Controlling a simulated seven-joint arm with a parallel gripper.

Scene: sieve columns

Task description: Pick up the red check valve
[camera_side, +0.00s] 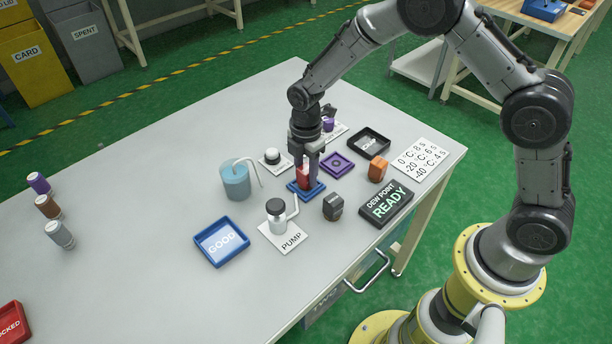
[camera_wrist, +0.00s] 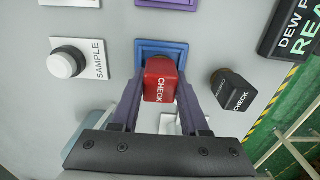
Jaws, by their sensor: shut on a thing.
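The red check valve (camera_wrist: 160,82) is a red block with "CHECK" lettering, seen between my fingers in the wrist view. It also shows in the side view (camera_side: 303,173), at the blue square tray (camera_side: 293,187). My gripper (camera_side: 306,165) points down over this tray and is shut on the red valve. In the wrist view my gripper (camera_wrist: 160,92) has one finger on each side of the valve. The blue tray (camera_wrist: 145,45) lies behind the valve there. Whether the valve still touches the tray cannot be told.
A dark check block (camera_side: 333,206) stands close to the right. The pump (camera_side: 278,216), blue beaker (camera_side: 235,182) and sample button (camera_side: 271,157) are near on the left. A purple tray (camera_side: 338,164), orange block (camera_side: 377,169) and dew point display (camera_side: 387,204) lie right.

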